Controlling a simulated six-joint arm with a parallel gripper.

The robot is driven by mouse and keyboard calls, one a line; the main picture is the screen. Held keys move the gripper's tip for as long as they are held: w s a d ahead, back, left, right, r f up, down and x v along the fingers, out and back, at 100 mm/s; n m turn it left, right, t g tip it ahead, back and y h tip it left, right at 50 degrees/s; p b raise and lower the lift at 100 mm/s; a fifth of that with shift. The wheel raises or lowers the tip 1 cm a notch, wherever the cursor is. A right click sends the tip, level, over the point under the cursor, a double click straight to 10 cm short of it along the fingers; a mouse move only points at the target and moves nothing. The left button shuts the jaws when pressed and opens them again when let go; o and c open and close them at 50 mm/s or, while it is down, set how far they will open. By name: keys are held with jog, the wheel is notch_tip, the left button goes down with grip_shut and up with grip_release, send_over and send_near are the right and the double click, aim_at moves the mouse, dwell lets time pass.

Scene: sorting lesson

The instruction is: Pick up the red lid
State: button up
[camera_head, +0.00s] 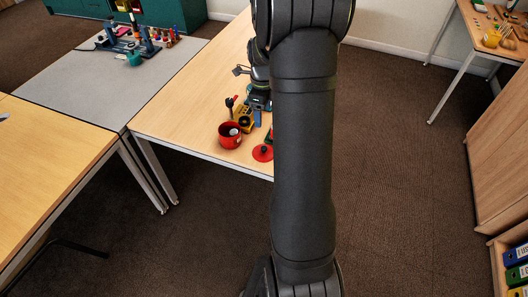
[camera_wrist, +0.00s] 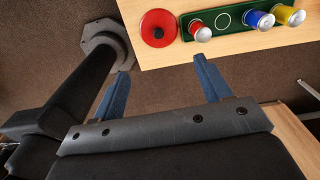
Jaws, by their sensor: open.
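The red lid (camera_wrist: 148,18) is round with a dark knob and lies flat on the wooden table near its edge. It also shows in the head view (camera_head: 258,155), just left of my arm. My gripper (camera_wrist: 161,66) is open and empty, its two blue fingers spread wide. In the wrist view its fingertips are below the lid in the picture, over the floor past the table edge, and apart from the lid.
A green board (camera_wrist: 221,32) beside the lid carries a red can (camera_wrist: 200,31), a blue can (camera_wrist: 257,20) and a yellow can (camera_wrist: 287,14). A red pot (camera_head: 229,138) stands left of the lid. My arm hides the table's right part in the head view.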

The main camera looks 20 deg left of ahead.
jog(key=shift+m, duration=0.3)
jog(key=f, duration=1.2)
jog(key=shift+d, duration=0.2)
jog(key=shift+s+d+f, duration=0.1)
jog(key=shift+f, duration=1.3)
jog(key=shift+s+f, duration=0.1)
jog(key=shift+f, duration=1.25)
jog(key=c, duration=1)
jog(key=shift+s, duration=0.1)
